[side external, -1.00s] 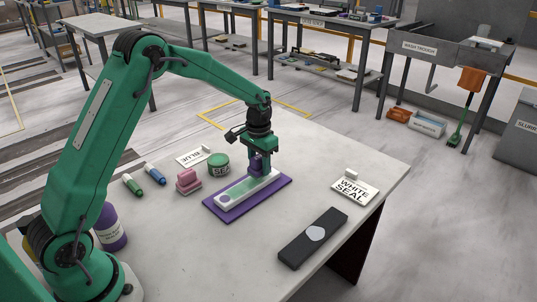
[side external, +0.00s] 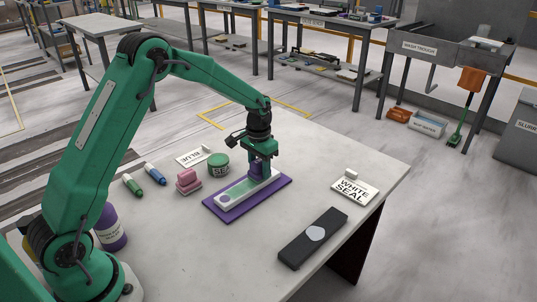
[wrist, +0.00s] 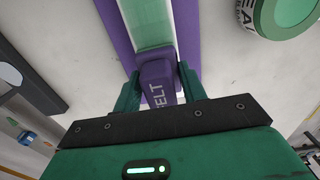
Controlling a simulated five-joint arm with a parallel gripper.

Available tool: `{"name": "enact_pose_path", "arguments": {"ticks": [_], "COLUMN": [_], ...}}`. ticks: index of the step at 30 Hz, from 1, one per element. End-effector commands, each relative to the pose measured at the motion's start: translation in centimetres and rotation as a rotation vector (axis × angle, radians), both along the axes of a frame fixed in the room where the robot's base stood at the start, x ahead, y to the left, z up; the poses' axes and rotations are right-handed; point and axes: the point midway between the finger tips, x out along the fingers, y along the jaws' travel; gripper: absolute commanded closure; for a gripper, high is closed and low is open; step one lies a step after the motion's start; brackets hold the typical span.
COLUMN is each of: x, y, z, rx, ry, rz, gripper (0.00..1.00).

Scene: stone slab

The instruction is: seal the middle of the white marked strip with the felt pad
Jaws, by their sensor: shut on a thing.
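The white marked strip (side external: 236,192) lies on a purple mat (side external: 283,190) on the stone slab. A pale green band runs along its top, and a round purple-grey mark shows at its near left end. My gripper (side external: 258,166) is shut on the purple felt pad (wrist: 158,82), lettered FELT. The pad is over the far right part of the strip, low down. In the wrist view the gripper (wrist: 160,88) has a finger on each side of the pad, and the strip (wrist: 152,22) runs away beyond it. Whether the pad touches the strip is hidden.
A green SEAL tin (side external: 219,165) and a pink block (side external: 188,179) stand left of the mat. Two markers (side external: 143,180) lie further left. Slab between is clear.

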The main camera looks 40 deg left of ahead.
Motion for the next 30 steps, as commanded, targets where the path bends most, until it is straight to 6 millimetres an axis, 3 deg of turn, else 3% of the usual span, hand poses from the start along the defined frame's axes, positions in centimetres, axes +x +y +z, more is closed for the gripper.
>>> {"name": "enact_pose_path", "arguments": {"ticks": [30], "x": [-0.51], "y": [0.0], "z": [-0.31], "rx": [0.0], "ry": [-0.001], "rz": [0.0], "gripper": [0.77]}}
